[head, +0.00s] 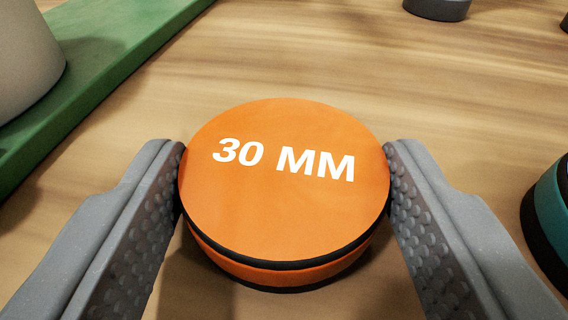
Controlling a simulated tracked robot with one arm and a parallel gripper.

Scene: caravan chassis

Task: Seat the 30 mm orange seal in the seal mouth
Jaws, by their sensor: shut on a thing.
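The orange seal (285,215) is a round disc with "30 MM" in white on its top and a black band around its side. It lies between the two grey, dimpled fingers of my gripper (285,190), which is shut on it from left and right. The seal's top faces the camera and looks level. I cannot tell whether its underside touches the wooden surface. The seal mouth cannot be made out in this view.
A green board (95,75) runs along the left with a pale round body (22,55) on it. A teal and black round part (550,220) is cut off at the right edge. A grey round part (438,8) stands at the top. The wooden surface (330,55) beyond the seal is clear.

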